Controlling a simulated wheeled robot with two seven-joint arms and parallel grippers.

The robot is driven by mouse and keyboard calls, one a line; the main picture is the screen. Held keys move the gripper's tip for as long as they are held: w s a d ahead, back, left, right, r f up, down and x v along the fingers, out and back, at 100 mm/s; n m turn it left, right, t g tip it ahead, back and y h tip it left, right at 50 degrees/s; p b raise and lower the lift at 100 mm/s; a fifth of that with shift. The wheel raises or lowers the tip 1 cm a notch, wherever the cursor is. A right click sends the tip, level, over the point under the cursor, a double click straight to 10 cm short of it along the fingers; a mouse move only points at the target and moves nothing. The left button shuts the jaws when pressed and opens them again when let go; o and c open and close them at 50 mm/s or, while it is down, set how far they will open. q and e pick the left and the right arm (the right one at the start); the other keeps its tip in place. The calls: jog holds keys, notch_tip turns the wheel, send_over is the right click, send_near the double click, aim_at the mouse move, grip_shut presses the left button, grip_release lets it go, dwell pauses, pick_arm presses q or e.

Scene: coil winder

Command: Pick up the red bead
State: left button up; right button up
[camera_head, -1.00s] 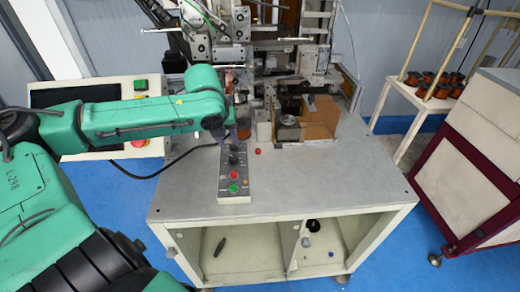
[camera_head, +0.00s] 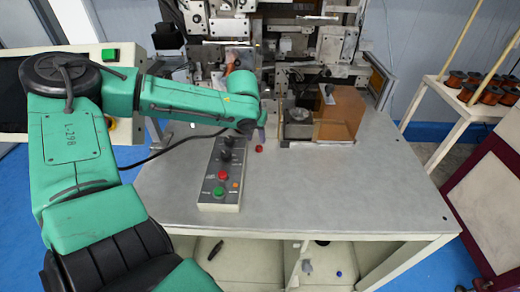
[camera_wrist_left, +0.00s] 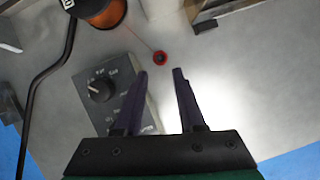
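The red bead (camera_head: 259,149) lies on the grey tabletop, just right of the control box. In the left wrist view the red bead (camera_wrist_left: 159,57) shows a dark centre and sits just beyond the fingertips, roughly between them. My left gripper (camera_wrist_left: 160,73) is open and empty, its two dark fingers pointing toward the bead. In the head view the left gripper (camera_head: 262,134) is small and partly hidden by my arm, just above and behind the bead. I cannot tell its exact height over the table. My right gripper is in neither view.
The control box (camera_head: 208,188), with knobs and red and green buttons, stands left of the bead. A copper wire spool (camera_wrist_left: 103,14) is near the bead. The tabletop's front right (camera_head: 340,195) is clear.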

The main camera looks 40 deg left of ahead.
aim_at(259, 148)
pick_arm(q)
jog(key=x, duration=0.5)
jog(key=shift+s+f, duration=0.1)
jog(key=shift+f, duration=0.25)
jog(key=shift+w+f, duration=0.3)
jog(key=shift+f, duration=0.05)
jog(key=shift+s, duration=0.1)
grip_shut()
jog(key=shift+r, duration=0.2)
notch_tip(259, 148, up, 20)
jog(key=shift+f, duration=0.15)
